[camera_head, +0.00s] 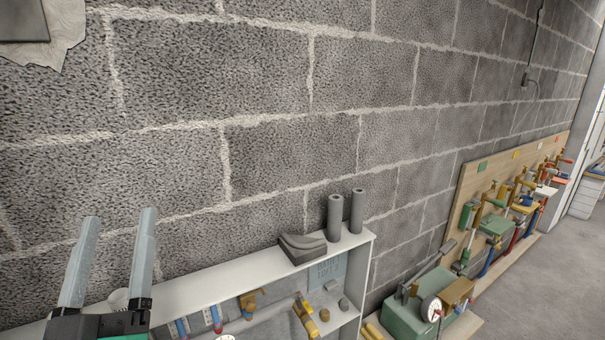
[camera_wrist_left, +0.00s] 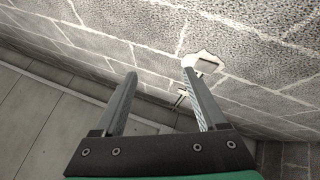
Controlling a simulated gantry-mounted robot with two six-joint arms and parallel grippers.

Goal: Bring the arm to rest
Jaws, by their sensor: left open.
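My left gripper (camera_head: 118,232) is at the lower left of the head view, its two grey fingers pointing up in front of the block wall. Its fingers are apart, with nothing between them. It also shows in the left wrist view (camera_wrist_left: 160,75), open and empty, with the wall and the floor beyond. My right gripper is in neither view.
A white shelf unit (camera_head: 215,279) stands against the block wall (camera_head: 270,150), with two grey cylinders (camera_head: 345,213) and a dark block (camera_head: 302,247) on top. Farther right are a green machine (camera_head: 408,312) and a wooden board (camera_head: 470,200) with several clamps. The floor (camera_head: 540,285) at right looks clear.

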